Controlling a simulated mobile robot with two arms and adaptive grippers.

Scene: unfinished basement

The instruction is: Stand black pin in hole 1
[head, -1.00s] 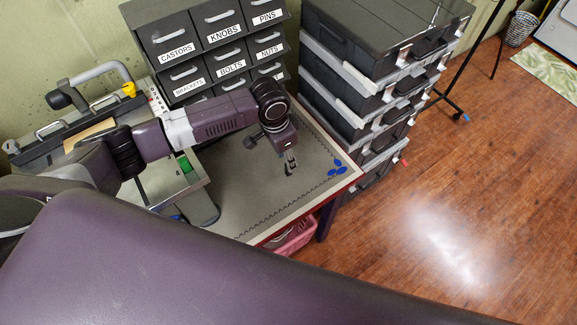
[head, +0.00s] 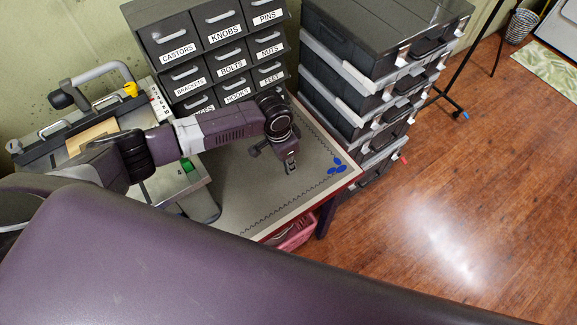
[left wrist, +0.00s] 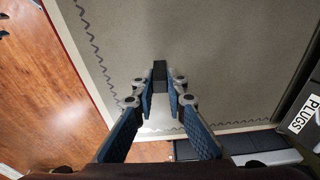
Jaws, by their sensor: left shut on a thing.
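My left gripper (head: 290,167) is above the right part of the grey work mat, pointing down. In the left wrist view its two blue-padded fingers (left wrist: 160,92) close on a small black pin (left wrist: 159,70), whose dark end shows between the fingertips. In the head view the pin is too small and dark to make out clearly. The grey mat lies beyond the pin in the left wrist view. I cannot make out a hole marked 1 in either view. My right gripper is not in view.
Labelled drawers (head: 228,62) stand behind, stacked dark cases (head: 365,95) at the right. A machine with a yellow knob (head: 130,90) is at the left.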

